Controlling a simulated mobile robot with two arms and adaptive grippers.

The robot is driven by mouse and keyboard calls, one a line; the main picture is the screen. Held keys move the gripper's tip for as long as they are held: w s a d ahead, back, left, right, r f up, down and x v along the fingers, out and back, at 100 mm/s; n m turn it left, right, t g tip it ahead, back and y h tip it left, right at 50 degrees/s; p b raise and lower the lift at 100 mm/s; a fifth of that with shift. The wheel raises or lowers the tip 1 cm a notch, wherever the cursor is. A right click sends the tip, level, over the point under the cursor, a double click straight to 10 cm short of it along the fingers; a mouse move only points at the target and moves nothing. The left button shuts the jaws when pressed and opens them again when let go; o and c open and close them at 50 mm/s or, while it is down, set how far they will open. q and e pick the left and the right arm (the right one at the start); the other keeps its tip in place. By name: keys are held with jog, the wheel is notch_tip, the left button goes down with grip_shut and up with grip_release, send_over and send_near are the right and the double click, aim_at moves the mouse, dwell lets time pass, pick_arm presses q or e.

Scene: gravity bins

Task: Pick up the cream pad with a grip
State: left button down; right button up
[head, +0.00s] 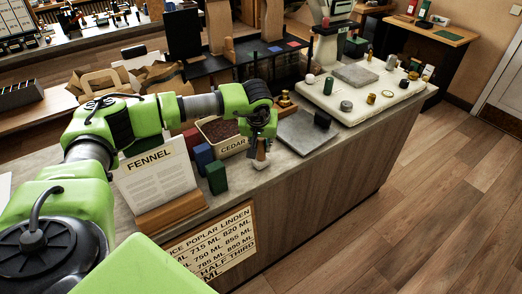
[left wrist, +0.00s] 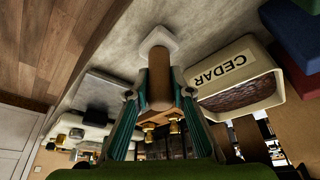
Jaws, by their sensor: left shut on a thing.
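The cream pad with a grip shows in the head view as a small pale pad (head: 260,165) near the counter's front edge. In the left wrist view the pad (left wrist: 160,39) is at the top centre, with its brown grip (left wrist: 159,82) running down between the fingers. My left gripper (head: 262,143) points down over it. In the left wrist view the left gripper (left wrist: 158,98) is shut on the brown grip, one finger on each side. I cannot tell whether the pad touches the counter. My right gripper is not in view.
A bin marked CEDAR (head: 219,134) stands beside the gripper. Green (head: 216,177) and blue (head: 203,157) blocks and the FENNEL sign (head: 157,178) are to its left. A grey slab (head: 303,132) lies to its right. A cream board (head: 365,104) with small items is farther right.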

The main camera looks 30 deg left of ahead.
pick_arm(q)
notch_tip(320, 180, up, 2)
jog(key=shift+r+b, duration=0.15)
jog(key=shift+b, duration=0.6)
jog(key=s+d+r+b, duration=0.2)
jog(key=s+r+b, duration=0.2)
jog(key=s+r, duration=0.5)
jog(key=shift+s+r+b, duration=0.4)
jog(key=shift+s, duration=2.05)
